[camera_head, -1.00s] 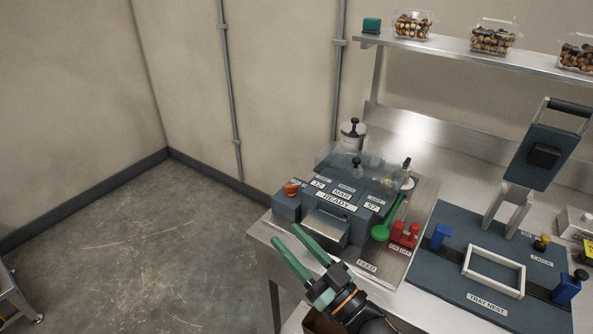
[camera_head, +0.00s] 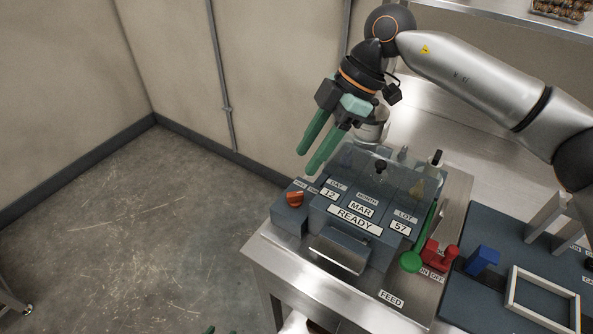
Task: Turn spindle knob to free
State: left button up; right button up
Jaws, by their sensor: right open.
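The orange-red knob (camera_head: 295,198), which looks like the spindle knob, sits on the left block of the blue-grey date coder (camera_head: 300,222). Small labels lie behind it, too small to read. My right gripper (camera_head: 306,162) reaches in from the upper right, its two green fingers apart and empty. They point down and left, above and behind the knob, not touching it. Slivers of green at the bottom edge, perhaps my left gripper (camera_head: 221,331), are mostly cut off.
A clear cover (camera_head: 385,178) with a black knob stands over the coder's back. A green-handled lever (camera_head: 411,262) and red switch parts (camera_head: 437,255) are at its right. The blue tray nest plate (camera_head: 480,292) lies further right. Bare floor is open left.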

aim_at(294, 193)
jog(key=shift+m+t+h, duration=0.3)
jog(key=shift+m+h, duration=0.2)
jog(key=x, duration=0.3)
jog(key=w+d+p+x, duration=0.1)
jog(key=x, duration=0.6)
jog(key=shift+w+f, duration=0.2)
jog(key=shift+f, duration=0.45)
jog(key=shift+c, duration=0.4)
jog(key=shift+d, duration=0.1)
grip_shut()
